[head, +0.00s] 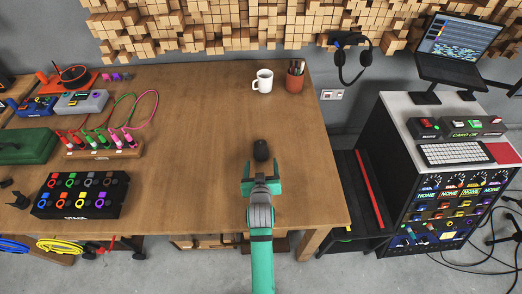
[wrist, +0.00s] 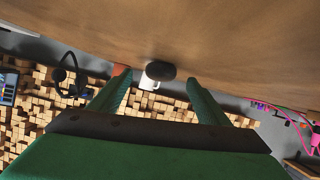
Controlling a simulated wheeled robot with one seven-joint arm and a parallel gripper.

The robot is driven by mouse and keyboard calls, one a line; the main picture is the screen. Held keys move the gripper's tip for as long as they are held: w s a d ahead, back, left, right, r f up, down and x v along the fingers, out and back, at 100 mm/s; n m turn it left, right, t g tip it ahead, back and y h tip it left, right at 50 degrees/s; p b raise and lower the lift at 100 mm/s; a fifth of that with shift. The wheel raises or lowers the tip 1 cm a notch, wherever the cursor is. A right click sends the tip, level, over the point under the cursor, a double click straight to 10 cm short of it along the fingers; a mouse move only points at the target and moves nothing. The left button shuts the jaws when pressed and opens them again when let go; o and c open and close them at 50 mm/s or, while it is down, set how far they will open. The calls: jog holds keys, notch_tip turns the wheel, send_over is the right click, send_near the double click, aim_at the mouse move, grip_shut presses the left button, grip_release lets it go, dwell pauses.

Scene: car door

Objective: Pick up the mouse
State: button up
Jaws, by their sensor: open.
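The mouse (head: 261,150) is small, dark and rounded. It lies on the wooden table (head: 205,155), right of the middle, just beyond my gripper (head: 261,171) in the head view. My gripper is open and empty, low over the table near its front right part. In the wrist view, which is upside down, the mouse (wrist: 161,70) shows between and beyond the two green fingers of my gripper (wrist: 156,80). No contact with the mouse is visible.
A white mug (head: 263,81) and a brown pen cup (head: 295,77) stand behind the mouse. A black box with coloured knobs (head: 80,195) and a rack of coloured probes (head: 100,145) are on the left. The table around the mouse is clear.

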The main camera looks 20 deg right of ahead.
aim_at(261, 156)
jog(key=x, duration=0.2)
jog(key=r+x, duration=0.1)
jog(key=x, duration=0.1)
jog(key=shift+w+f, duration=0.1)
jog(key=shift+w, duration=0.2)
jog(key=shift+w+d+f, duration=0.1)
jog(key=shift+w+f, duration=0.15)
jog(key=shift+w, duration=0.25)
jog(key=c, duration=1.2)
